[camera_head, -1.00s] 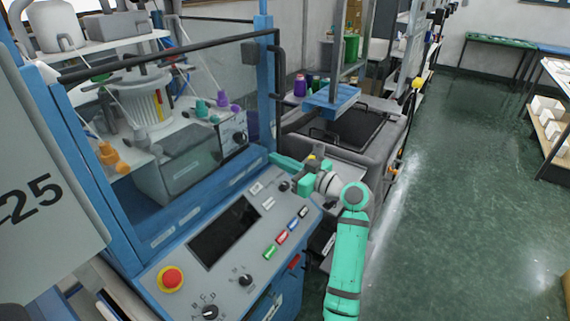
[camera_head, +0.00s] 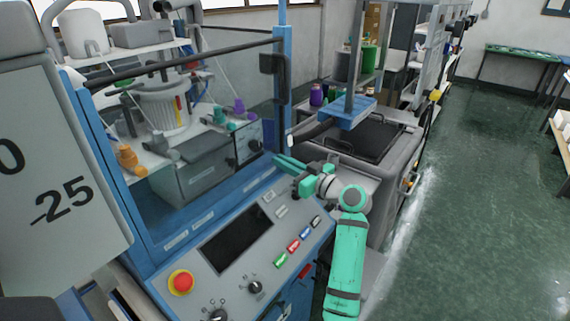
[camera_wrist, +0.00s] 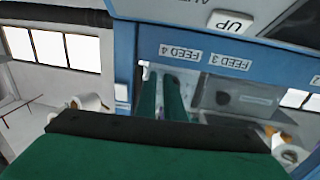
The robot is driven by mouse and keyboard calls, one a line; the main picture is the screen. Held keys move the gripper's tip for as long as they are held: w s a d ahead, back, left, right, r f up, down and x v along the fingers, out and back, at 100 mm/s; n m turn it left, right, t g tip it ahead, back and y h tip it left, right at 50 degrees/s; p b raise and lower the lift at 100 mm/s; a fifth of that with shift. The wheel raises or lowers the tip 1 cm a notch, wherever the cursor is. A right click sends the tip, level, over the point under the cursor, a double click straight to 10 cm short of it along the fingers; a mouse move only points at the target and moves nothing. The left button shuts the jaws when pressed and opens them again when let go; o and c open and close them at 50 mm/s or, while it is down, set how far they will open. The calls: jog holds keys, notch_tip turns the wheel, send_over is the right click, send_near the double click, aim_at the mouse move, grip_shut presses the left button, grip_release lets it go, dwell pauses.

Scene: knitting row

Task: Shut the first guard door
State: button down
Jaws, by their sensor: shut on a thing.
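The first guard door (camera_head: 225,90) is a clear panel with a dark top rail, across the front of the blue knitting machine. Its black fitting (camera_head: 272,63) hangs at the upper right corner, just left of the blue post (camera_head: 285,100) in the picture. My gripper (camera_head: 281,160) is low at the door's right end, above the control panel's far corner. In the wrist view its green fingers (camera_wrist: 162,95) lie close together near the blue frame. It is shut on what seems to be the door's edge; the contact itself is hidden.
The control panel (camera_head: 205,275) with a red stop button (camera_head: 180,281) and knobs is in front of the door. A grey machine (camera_head: 375,150) with a blue shelf stands right of my gripper. Green floor (camera_head: 480,200) is clear at the right.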

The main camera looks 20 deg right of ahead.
jog(key=shift+w+a+r, duration=0.1)
jog(key=shift+w+a, duration=0.05)
jog(key=shift+a, duration=0.25)
jog(key=shift+w+a+r, duration=0.1)
jog(key=shift+w+a, duration=0.05)
jog(key=shift+a, duration=0.25)
jog(key=w+d+v, duration=0.1)
jog(key=d+v, duration=0.1)
jog(key=v, duration=1.3)
jog(key=shift+f, duration=0.2)
